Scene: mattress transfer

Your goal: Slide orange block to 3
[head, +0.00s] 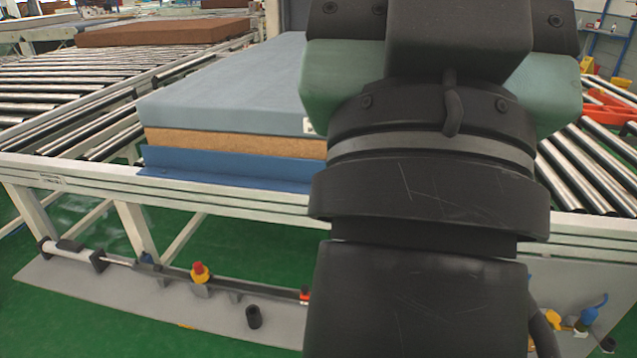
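My arm fills the middle and right of the head view, with my gripper (445,40) at the top edge. Its fingertips do not show, so I cannot tell whether it is open or shut, or whether it holds anything. A flat orange-brown block (163,31) lies on the rollers at the far upper left, well apart from my gripper in the picture. It is the closest match to the orange block. No number 3 can be read in this view.
A grey-blue mattress (225,88) with a tan layer under it lies on the white-framed conveyor (75,180), partly hidden by my arm. Bare rollers (60,75) are at left, more (590,165) at right. Orange-red parts (612,105) show at the right edge.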

